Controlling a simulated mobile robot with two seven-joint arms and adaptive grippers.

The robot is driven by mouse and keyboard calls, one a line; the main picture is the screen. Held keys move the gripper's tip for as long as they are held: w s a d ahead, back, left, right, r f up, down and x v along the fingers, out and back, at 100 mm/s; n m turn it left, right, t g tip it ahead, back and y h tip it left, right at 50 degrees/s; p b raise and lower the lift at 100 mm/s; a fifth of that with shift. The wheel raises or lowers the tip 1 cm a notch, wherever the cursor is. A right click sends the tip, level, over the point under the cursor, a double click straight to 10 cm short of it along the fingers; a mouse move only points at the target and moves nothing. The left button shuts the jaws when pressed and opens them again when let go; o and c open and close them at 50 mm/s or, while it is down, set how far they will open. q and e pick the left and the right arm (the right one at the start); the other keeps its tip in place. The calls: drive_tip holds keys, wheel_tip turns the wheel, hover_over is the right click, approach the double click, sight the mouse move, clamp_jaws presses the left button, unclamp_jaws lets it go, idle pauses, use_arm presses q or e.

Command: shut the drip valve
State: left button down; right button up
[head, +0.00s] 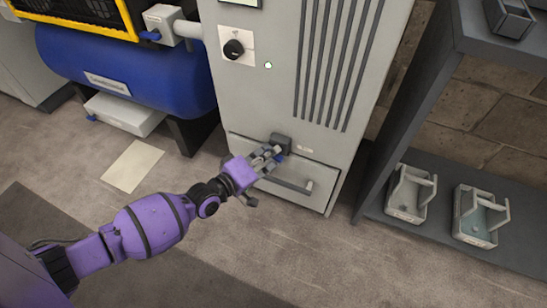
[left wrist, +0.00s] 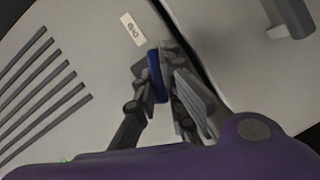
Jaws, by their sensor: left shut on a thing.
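The drip valve is a small dark grey block (head: 281,140) low on the front of the grey cabinet, just above its drawer. Its blue lever (head: 280,156) shows beside my fingertips in the head view. In the left wrist view the blue lever (left wrist: 155,76) stands between the fingers, with a small white label (left wrist: 132,28) beyond it. My left gripper (head: 267,158) is at the valve and shut on the blue lever; its fingers partly hide the lever and block. It also shows in the left wrist view (left wrist: 160,82). My right gripper is not in view.
The grey cabinet (head: 235,95) has a drawer with a bar handle (head: 290,186) just below the valve. A blue tank (head: 130,75) stands to the left. A dark shelf rack (head: 455,250) with handled trays stands to the right. The floor in front is clear.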

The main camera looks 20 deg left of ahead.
use_arm(q)
drive_tip(key=shift+f+n+b, duration=0.4)
drive_tip(key=shift+f+b, duration=0.05)
drive_tip(key=n+t+b, duration=0.1)
drive_tip(key=n+b, duration=0.1)
drive_tip(key=b, duration=0.1)
drive_tip(key=shift+r+h, duration=0.1)
drive_tip(key=shift+h, duration=0.3)
drive_tip(key=shift+r+n+b, duration=0.1)
drive_tip(key=shift+n+b, duration=0.35)
drive_tip(key=shift+n, duration=0.05)
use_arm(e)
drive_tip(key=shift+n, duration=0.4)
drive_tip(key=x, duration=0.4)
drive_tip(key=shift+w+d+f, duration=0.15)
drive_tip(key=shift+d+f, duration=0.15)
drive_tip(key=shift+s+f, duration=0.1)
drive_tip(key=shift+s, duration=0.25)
use_arm(q)
drive_tip(key=c, duration=1.8)
unclamp_jaws()
drive_tip(key=shift+r, duration=0.1)
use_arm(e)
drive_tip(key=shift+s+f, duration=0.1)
